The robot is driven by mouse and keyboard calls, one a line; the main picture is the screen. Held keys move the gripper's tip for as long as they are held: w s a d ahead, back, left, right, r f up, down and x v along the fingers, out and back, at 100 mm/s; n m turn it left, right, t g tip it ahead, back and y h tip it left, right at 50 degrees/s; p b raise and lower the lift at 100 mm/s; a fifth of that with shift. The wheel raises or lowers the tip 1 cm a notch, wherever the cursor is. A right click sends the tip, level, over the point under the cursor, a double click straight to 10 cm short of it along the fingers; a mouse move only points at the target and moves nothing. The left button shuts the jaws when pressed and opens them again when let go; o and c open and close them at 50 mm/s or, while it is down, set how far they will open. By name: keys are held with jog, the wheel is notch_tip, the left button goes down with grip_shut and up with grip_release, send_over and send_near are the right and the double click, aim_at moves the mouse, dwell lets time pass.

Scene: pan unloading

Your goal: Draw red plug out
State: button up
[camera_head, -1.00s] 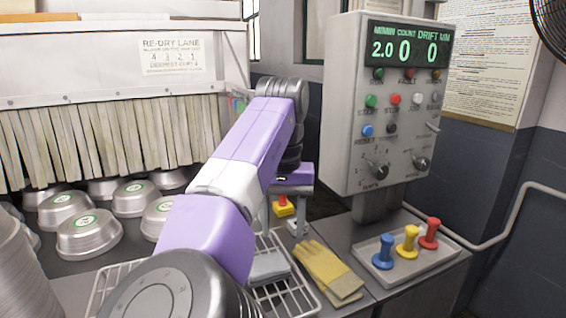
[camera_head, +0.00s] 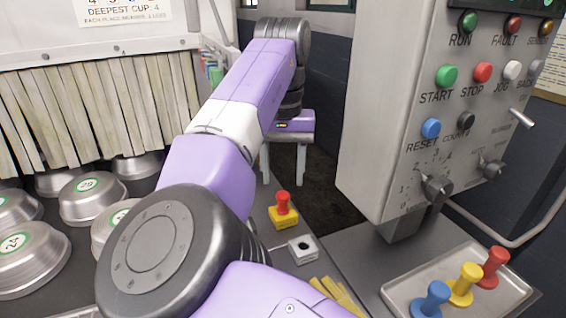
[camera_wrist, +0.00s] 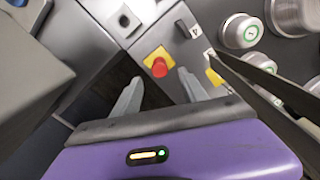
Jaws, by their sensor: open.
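The red plug (camera_head: 283,201) stands upright in a yellow square block (camera_head: 284,218) on the grey counter. In the wrist view the red plug (camera_wrist: 159,68) shows from above in its yellow block (camera_wrist: 158,57), just beyond the fingertips. My gripper (camera_head: 286,180) is open and empty, with its fingers pointing down behind the plug in the head view. In the wrist view my gripper (camera_wrist: 162,90) has one finger on each side, apart from the plug.
A light block with a dark hole (camera_head: 303,249) sits in front of the yellow one. A tray (camera_head: 400,285) at right holds blue, yellow and red plugs. The control box (camera_head: 400,110) rises at right. Metal cups (camera_head: 90,195) stand at left. Yellow gloves (camera_head: 335,295) lie near the front.

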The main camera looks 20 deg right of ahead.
aim_at(283, 194)
jog(key=shift+s+f, duration=0.1)
jog(key=shift+f, duration=3.65)
grip_shut()
